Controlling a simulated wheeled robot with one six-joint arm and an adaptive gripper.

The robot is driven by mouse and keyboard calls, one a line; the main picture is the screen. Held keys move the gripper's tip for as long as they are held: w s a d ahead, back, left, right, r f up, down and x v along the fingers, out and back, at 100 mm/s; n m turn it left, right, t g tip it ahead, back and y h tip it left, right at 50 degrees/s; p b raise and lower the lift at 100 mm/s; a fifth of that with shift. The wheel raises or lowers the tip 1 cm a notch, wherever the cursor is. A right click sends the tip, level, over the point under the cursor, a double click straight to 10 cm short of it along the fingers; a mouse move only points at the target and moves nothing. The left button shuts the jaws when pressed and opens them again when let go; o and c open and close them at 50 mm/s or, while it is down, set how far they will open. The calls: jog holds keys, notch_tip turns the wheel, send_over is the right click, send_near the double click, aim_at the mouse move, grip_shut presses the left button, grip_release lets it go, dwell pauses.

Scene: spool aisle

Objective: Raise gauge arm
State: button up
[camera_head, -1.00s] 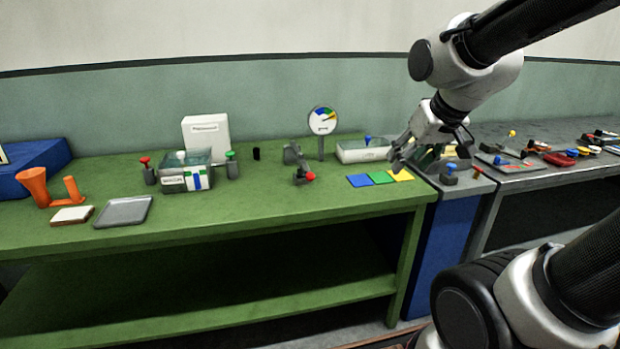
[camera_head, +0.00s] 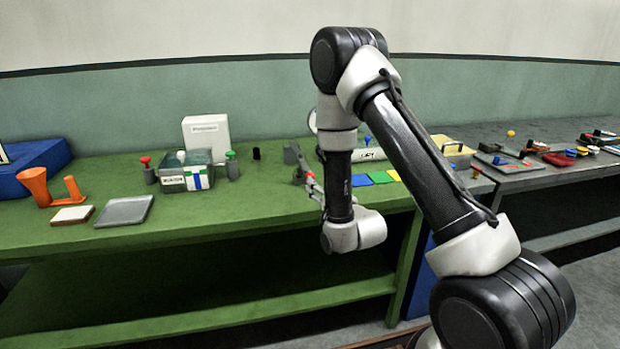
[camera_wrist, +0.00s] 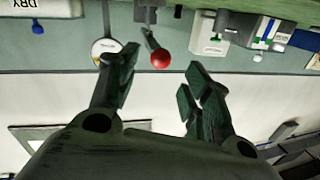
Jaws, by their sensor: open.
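The gauge arm shows in the wrist view as a short dark lever (camera_wrist: 151,40) ending in a red ball knob (camera_wrist: 160,60). My gripper (camera_wrist: 160,70) is open, and the knob appears between its two spread fingers; I cannot tell whether it is at fingertip depth. The round white gauge dial (camera_wrist: 106,50) is partly behind the left finger. In the head view the grey bracket of the gauge arm (camera_head: 291,154) stands on the green bench, my gripper (camera_head: 315,188) is close by its right side, and my arm hides most of the dial.
On the green bench (camera_head: 250,205) are a lidded clear tank (camera_head: 184,172) between red and green knobs, a grey tray (camera_head: 123,211) and an orange funnel piece (camera_head: 35,184). Coloured tiles (camera_head: 378,177) lie right of my forearm. A grey bench (camera_head: 530,178) at right holds several small items.

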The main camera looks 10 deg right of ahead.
jog(key=w, duration=0.2)
jog(key=w+a, duration=0.1)
jog(key=w, duration=0.4)
jog(key=shift+w+a, duration=0.25)
jog(key=shift+a, duration=0.05)
grip_shut()
